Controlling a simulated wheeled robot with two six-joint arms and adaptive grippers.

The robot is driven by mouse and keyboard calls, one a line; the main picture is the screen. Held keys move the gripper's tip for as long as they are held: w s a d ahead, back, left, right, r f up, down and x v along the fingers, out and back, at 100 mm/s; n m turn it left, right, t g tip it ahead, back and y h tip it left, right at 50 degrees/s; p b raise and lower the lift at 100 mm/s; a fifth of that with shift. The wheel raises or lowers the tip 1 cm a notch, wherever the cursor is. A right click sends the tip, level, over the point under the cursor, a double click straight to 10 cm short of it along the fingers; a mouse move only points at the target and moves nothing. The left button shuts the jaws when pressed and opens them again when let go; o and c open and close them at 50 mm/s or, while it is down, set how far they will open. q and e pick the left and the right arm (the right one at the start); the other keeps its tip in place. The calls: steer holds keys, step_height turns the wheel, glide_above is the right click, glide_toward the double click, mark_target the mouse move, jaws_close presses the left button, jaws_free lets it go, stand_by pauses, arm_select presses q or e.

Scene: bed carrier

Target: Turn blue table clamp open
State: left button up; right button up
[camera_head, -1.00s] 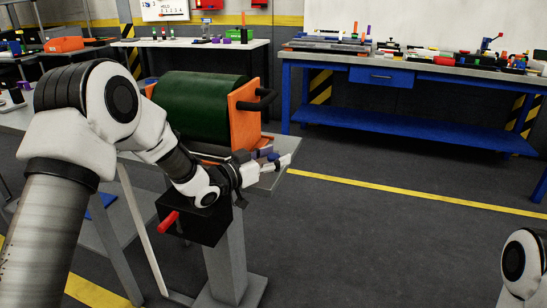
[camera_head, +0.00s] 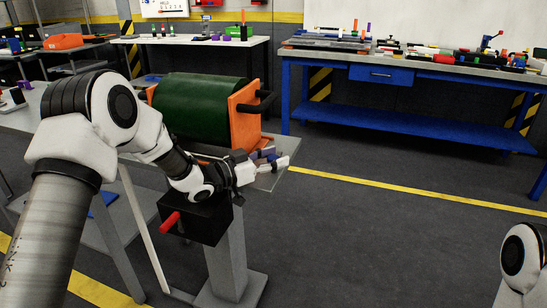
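The blue table clamp, a small blue-purple part (camera_head: 267,154), shows at the right end of the grey table (camera_head: 292,171), just below the orange end plate. My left gripper (camera_head: 272,164) is at this clamp, in front of it, and hides part of it. The white and dark fingers point right. I cannot tell whether they touch the clamp or how far apart they are. My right gripper is out of the picture; only a white piece of my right arm shows at the lower right.
A green roll (camera_head: 205,108) with an orange end plate (camera_head: 245,117) and black handles lies on the grey table behind my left arm. A black box with a red knob (camera_head: 170,220) is below my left wrist. A blue workbench (camera_head: 400,112) stands behind. The floor to the right is clear.

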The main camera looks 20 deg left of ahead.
arm_select(q)
steer(key=v, duration=1.2)
